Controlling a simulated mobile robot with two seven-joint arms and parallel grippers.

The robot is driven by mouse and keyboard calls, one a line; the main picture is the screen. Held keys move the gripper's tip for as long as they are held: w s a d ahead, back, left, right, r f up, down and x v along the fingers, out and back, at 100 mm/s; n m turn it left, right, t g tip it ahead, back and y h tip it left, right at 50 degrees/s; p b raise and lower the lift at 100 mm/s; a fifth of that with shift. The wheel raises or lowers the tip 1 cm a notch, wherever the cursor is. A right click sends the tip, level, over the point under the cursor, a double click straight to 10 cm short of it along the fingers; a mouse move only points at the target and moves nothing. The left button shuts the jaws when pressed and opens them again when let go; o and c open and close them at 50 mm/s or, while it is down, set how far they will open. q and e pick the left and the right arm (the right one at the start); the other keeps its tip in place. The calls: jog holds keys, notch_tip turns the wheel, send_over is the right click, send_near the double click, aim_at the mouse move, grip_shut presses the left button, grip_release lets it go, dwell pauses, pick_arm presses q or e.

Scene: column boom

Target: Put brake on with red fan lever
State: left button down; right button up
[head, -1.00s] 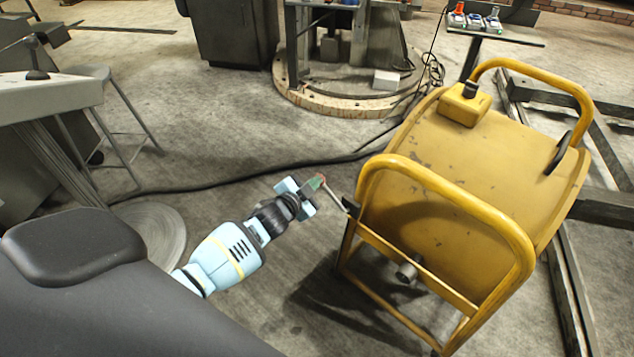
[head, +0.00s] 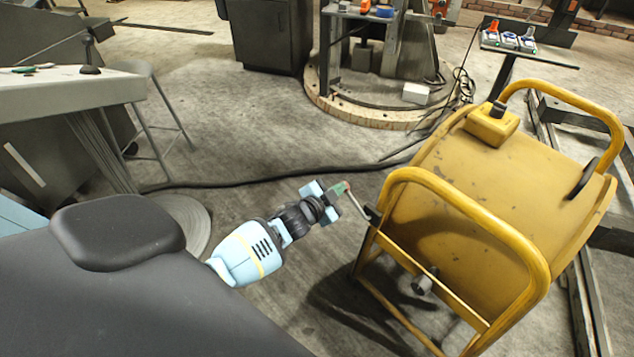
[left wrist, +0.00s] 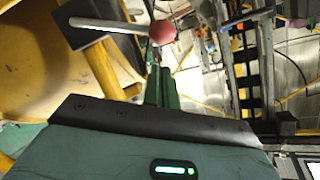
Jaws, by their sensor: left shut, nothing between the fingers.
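The yellow drum fan (head: 500,170) stands at the right in its tubular frame. Its brake lever (head: 359,206) is a thin metal rod that slants up and left from a dark bracket on the frame. The lever ends in a small red ball knob (head: 348,186). In the left wrist view the red knob (left wrist: 162,32) sits at the end of the pale rod (left wrist: 108,24), just past my fingertips. My left gripper (head: 341,188) is shut and empty, with its tips right at the knob. I cannot tell whether they touch. My right gripper is not in view.
A black cable (head: 270,182) runs across the floor behind my left gripper. A stool (head: 150,110) and grey desk (head: 70,88) stand at the left. A small table with switches (head: 508,42) is behind the fan. Open floor lies left of the fan.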

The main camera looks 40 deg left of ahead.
pick_arm(q)
jog(key=p+v, duration=0.1)
jog(key=v, duration=0.9)
jog(key=shift+s+r+p, duration=0.2)
jog(key=shift+r+p, duration=0.1)
jog(key=shift+r, duration=0.15)
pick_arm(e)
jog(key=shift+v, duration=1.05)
pick_arm(q)
jog(key=shift+d, duration=0.1)
jog(key=s+d+n+g+p, duration=0.3)
jog(key=s+d, duration=0.3)
jog(key=s, duration=1.2)
jog(key=s+d+n+g+h+p, duration=0.1)
jog(key=s+d+p, duration=0.4)
jog(key=s, duration=1.3)
jog(key=shift+s+d+n+g+p, duration=0.2)
jog(key=shift+d+n+g+p, duration=0.2)
jog(key=shift+n+g+p, duration=0.6)
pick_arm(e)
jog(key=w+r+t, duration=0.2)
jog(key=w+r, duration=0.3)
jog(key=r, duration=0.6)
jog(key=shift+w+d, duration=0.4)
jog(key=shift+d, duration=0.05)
pick_arm(q)
jog(key=shift+r, duration=0.1)
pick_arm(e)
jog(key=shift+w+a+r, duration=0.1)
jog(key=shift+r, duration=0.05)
